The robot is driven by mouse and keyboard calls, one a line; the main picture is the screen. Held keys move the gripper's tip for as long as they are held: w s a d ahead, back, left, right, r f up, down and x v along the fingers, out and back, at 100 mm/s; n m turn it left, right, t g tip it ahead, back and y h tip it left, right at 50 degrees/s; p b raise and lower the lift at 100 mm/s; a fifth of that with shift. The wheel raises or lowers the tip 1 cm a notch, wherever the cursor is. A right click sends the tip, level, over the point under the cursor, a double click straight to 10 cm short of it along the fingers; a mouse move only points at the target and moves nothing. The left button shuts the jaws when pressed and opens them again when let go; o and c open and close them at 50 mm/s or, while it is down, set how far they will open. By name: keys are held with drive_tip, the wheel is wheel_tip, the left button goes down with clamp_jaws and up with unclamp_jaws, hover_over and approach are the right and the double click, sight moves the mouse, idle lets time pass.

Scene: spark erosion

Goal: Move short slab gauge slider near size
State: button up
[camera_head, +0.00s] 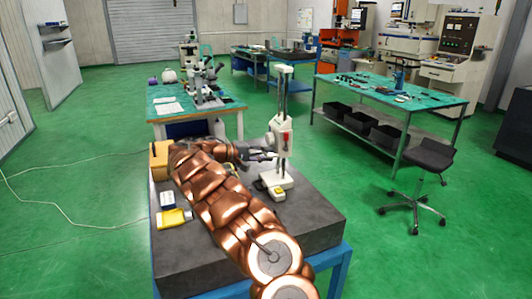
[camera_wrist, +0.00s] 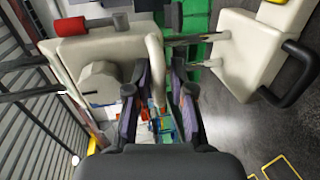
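The height gauge stands upright on a dark slab table (camera_head: 320,215) in the head view. It has a cream base (camera_head: 277,181), tall posts (camera_head: 283,85) and a cream slider (camera_head: 284,135) with a red mark. The slider (camera_wrist: 105,65) fills the upper left of the wrist view, and the base (camera_wrist: 235,55) with its black handle is at the right. My gripper (camera_head: 262,155) is left of the posts, just below the slider. In the wrist view my gripper (camera_wrist: 160,90) has its fingers apart, with a cream curved edge of the slider between them; contact is unclear.
A stool (camera_head: 420,165) and a green-topped bench (camera_head: 390,90) stand right. The slab's front right is bare.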

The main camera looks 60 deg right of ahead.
clamp_jaws()
idle(0.6)
